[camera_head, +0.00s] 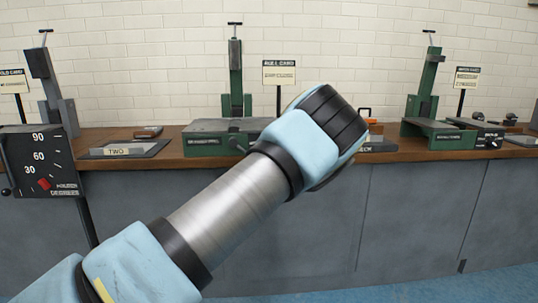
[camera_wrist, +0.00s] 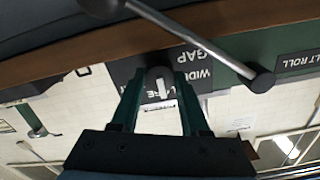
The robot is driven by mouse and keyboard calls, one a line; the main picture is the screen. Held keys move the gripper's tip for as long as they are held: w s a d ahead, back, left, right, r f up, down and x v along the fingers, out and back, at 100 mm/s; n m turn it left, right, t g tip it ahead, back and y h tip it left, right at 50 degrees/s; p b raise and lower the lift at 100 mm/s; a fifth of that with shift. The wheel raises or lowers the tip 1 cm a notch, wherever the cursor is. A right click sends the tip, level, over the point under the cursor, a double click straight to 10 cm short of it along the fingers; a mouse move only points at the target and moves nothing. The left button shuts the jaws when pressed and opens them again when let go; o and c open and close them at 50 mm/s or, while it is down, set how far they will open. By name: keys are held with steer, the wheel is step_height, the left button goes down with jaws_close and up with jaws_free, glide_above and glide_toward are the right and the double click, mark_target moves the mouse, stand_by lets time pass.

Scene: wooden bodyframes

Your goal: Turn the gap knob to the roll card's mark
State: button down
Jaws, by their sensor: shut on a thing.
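The gap knob (camera_wrist: 153,76), a grey round dial with a pale pointer bar, sits on a dark panel (camera_wrist: 195,68) lettered "GAP" and "WIDE" in the wrist view, which is upside down. My gripper (camera_wrist: 159,80) has its two green fingers on either side of the knob, shut on it. In the head view my arm hides the knob and the fingers. The roll card (camera_head: 279,74) stands on a post behind the middle machine (camera_head: 215,138); its writing is too small to read.
A grey lever with a round end (camera_wrist: 262,80) crosses close beside the panel in the wrist view. In the head view, a tray marked "TWO" (camera_head: 118,151) and a green machine at right (camera_head: 437,134) stand on the wooden bench. A dial board (camera_head: 40,160) stands at left.

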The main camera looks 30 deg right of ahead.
stand_by(0.3)
steer(key=shift+c, duration=2)
jaws_free()
steer(key=shift+s, duration=0.1)
steer(key=v, duration=1)
steer(key=shift+s+a+b, duration=0.2)
steer(key=shift+s+b, duration=0.1)
steer(key=shift+b, duration=0.05)
